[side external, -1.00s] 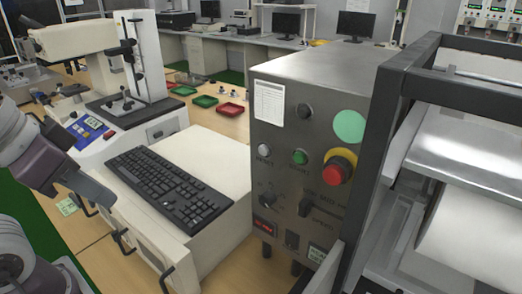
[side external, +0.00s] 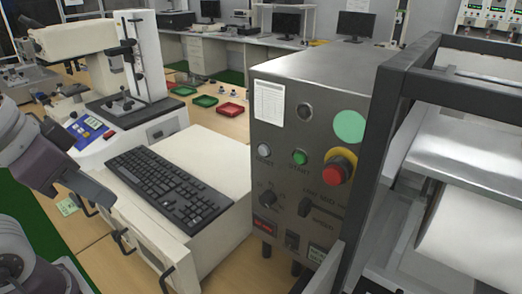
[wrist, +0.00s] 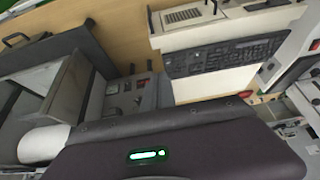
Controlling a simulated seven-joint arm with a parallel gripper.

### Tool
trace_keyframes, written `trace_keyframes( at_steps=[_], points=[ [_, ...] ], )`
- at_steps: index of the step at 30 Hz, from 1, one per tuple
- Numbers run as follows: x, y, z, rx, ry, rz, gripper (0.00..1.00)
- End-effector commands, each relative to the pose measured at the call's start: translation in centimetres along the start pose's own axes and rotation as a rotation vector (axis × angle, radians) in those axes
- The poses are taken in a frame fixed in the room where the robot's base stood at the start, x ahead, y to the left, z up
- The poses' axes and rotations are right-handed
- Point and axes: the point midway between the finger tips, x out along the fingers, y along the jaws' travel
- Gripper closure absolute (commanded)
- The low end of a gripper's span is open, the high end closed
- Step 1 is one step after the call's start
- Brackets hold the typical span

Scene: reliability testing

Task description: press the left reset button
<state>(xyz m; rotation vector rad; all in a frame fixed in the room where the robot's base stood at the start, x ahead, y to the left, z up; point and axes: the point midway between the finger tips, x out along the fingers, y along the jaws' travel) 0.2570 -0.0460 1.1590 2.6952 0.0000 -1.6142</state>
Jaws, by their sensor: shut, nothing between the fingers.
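The grey control box (side external: 285,110) stands right of centre in the side view. Its left button, the pale grey reset button (side external: 264,151), sits left of a green start button (side external: 299,157) and a red stop knob with a yellow collar (side external: 338,170). My gripper (side external: 113,203) is at the left, shut and empty, pointing down and right, well apart from the box and the button. In the wrist view the box (wrist: 138,92) is small near the middle; the reset button cannot be made out there, and my dark hand fills the lower part.
A black keyboard (side external: 168,190) lies on a white cabinet (side external: 215,150) between my gripper and the box. A dark-framed machine with a white roll (side external: 470,235) stands to the right. A microscope-like instrument (side external: 125,75) stands behind left. Small red and green trays (side external: 231,109) lie farther back.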

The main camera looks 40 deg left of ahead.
Motion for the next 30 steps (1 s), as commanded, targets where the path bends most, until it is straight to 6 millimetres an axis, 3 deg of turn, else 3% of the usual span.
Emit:
trace_keyframes(
  at_steps=[10, 14, 18, 21, 25, 30],
  points=[
    [0.3, -0.2, -0.4, 0.025, 0.0, -0.02, 1.0],
    [2.3, -0.6, -3.7, 0.197, 0.041, -0.113, 1.0],
    [4.9, 2.6, -8.3, 0.447, 0.158, -0.135, 1.0],
    [6.1, 5.8, -10.0, 0.579, 0.225, -0.101, 1.0],
    [7.1, 8.8, -10.8, 0.683, 0.276, -0.054, 1.0],
    [7.4, 10.1, -11.0, 0.725, 0.296, -0.03, 1.0]
  ],
)
